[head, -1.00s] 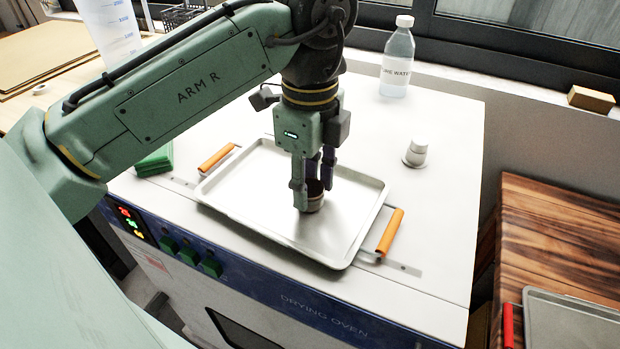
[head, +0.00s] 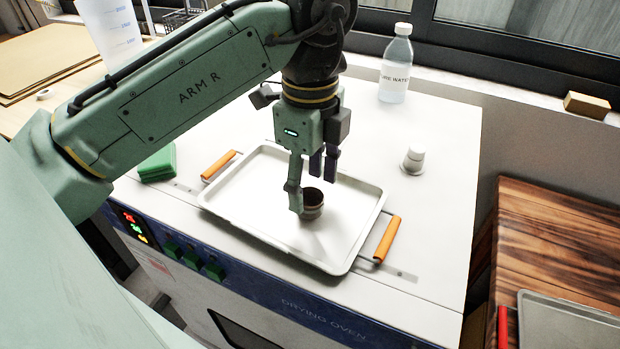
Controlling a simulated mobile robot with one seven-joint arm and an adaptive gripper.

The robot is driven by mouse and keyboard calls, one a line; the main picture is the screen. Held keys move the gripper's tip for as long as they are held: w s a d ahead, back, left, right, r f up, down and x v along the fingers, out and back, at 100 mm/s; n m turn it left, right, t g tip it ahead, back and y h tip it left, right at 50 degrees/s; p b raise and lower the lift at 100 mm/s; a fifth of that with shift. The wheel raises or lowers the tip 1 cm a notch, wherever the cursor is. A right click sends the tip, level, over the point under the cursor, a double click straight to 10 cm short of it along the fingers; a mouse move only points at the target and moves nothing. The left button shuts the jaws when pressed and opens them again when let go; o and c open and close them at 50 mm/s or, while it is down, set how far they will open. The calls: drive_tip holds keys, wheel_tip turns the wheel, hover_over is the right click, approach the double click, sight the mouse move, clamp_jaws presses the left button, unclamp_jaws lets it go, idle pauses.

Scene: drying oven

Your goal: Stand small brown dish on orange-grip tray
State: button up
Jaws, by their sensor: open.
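The small brown dish (head: 313,206) stands upright on the orange-grip tray (head: 258,212), near its middle. The tray is a shallow pale metal pan with an orange grip at each end, lying on top of the white drying oven. My gripper (head: 312,188) is open above and around the back of the dish. One finger hangs at the dish's left side; the other finger parts are behind and above its rim. I cannot tell whether the left finger touches the dish.
A water bottle (head: 396,65) and a small white knobbed object (head: 413,160) stand on the oven top (head: 436,215). A green stack (head: 158,164) lies left of the tray. A red-grip tray (head: 565,325) lies on the wooden surface at right.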

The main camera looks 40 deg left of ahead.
wheel_tip(320, 180, up, 10)
drive_tip(key=p, duration=0.3)
drive_tip(key=shift+p, duration=0.4)
drive_tip(key=shift+s, duration=0.1)
